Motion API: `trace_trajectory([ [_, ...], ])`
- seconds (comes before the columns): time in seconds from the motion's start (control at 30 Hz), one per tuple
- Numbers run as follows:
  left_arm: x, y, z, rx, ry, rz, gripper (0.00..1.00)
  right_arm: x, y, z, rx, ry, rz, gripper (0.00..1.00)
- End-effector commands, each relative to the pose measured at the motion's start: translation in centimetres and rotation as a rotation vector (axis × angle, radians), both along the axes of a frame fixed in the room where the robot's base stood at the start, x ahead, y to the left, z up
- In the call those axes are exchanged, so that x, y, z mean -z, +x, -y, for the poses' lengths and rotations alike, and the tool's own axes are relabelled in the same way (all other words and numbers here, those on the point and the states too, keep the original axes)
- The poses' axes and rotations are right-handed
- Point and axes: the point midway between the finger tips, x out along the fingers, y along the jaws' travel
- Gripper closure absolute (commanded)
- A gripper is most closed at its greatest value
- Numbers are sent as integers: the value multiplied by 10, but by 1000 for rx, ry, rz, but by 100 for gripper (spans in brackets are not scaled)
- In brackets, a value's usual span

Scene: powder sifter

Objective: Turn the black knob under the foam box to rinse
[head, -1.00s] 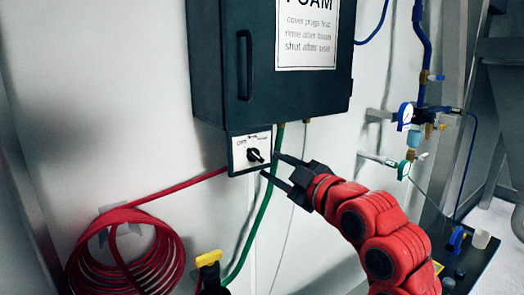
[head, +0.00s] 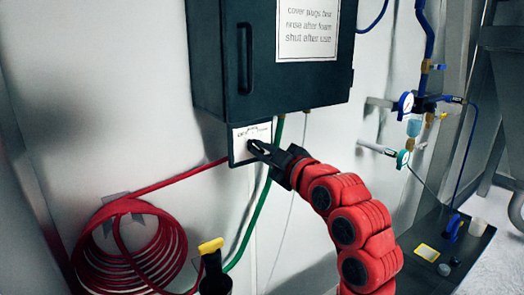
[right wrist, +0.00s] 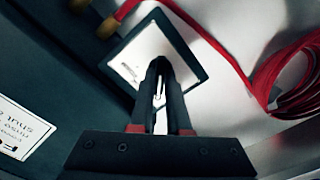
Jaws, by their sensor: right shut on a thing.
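The dark foam box (head: 222,65) hangs on the pale wall, with a printed sign on its door. Below it is a small dark-framed plate with a white face (head: 238,152), which also shows in the right wrist view (right wrist: 134,62). My right gripper (head: 254,148) reaches in from the right and is shut on the black knob at the plate's face. The fingers hide the knob in both views, so its setting cannot be read. In the right wrist view the fingertips (right wrist: 159,68) are close together over the plate. My left gripper is not in view.
A red hose coil (head: 130,245) hangs at lower left, and its line runs to the plate. A green hose (head: 262,205) hangs below the box. A black item with a yellow top (head: 211,246) stands at bottom centre. Gauges and blue pipes (head: 408,104) are at right.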

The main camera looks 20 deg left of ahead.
Motion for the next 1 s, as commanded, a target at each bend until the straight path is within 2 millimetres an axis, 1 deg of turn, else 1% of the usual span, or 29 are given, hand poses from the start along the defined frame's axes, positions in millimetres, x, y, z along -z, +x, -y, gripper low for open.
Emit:
trace_trajectory([
  [0.27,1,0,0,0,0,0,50,1,0,0,-1,1,-3,100],
  [0.47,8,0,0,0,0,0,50,3,0,0,0,25,-34,100],
  [0.67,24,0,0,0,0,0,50,4,0,0,-1,92,-121,100],
  [0.8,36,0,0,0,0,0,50,4,0,0,-2,161,-210,100],
  [1.0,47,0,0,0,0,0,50,4,1,0,-2,266,-349,100],
])
